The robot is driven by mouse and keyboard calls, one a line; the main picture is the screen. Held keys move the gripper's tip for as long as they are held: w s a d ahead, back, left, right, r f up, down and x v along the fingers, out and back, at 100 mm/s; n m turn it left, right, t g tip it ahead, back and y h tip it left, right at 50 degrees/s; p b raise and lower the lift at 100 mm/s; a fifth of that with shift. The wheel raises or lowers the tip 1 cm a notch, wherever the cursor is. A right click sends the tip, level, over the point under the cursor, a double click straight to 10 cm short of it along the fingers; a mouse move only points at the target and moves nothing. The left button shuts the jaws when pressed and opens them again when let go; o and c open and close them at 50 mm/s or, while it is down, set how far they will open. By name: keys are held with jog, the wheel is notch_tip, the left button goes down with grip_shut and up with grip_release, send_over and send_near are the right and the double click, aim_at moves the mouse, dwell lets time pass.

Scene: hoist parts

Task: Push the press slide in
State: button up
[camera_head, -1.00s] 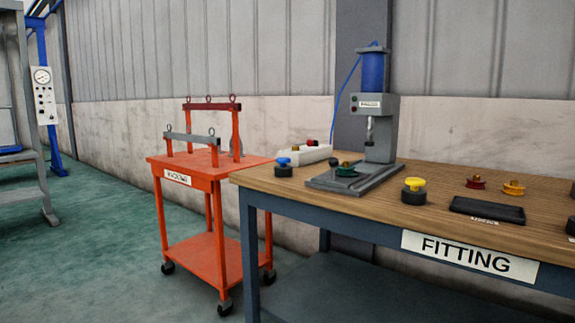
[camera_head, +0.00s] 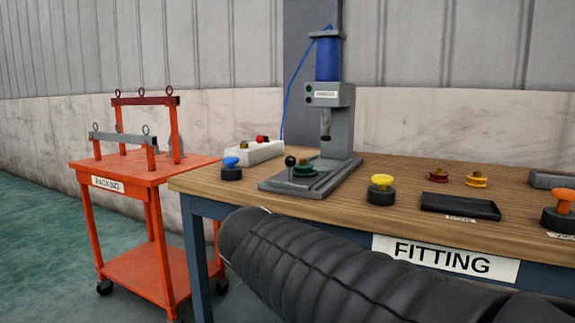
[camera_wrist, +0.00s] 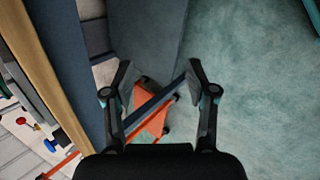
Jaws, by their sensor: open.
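The press (camera_head: 329,95) stands on the wooden fitting table (camera_head: 400,210), with a blue cylinder on top and a grey head. The slide sits forward of the ram, towards the table's front edge. My gripper (camera_wrist: 160,92) is open and empty in the wrist view, beside the table and pointing down towards the floor. The head view does not show the gripper; my dark arm crosses in front of the table.
A white control box (camera_head: 255,151) and a blue-topped knob (camera_head: 231,168) stand left of the press. A yellow-topped knob (camera_head: 381,188), a black tray (camera_head: 460,206) and small red and gold parts lie right. An orange trolley (camera_head: 140,172) stands left of the table.

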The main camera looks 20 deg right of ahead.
jog(key=w+d+r+n+t+h, duration=0.15)
jog(key=w+r+n+h, duration=0.35)
jog(key=w+r+n, duration=0.5)
jog(key=n+t+h+b, duration=0.2)
jog(key=h, duration=0.3)
send_near(287, 162)
jog(key=x, duration=1.1)
jog(key=shift+w+d+p, duration=0.1)
jog(key=shift+d+p, duration=0.05)
jog(key=shift+p, duration=0.15)
jog(key=shift+c, duration=0.2)
grip_shut()
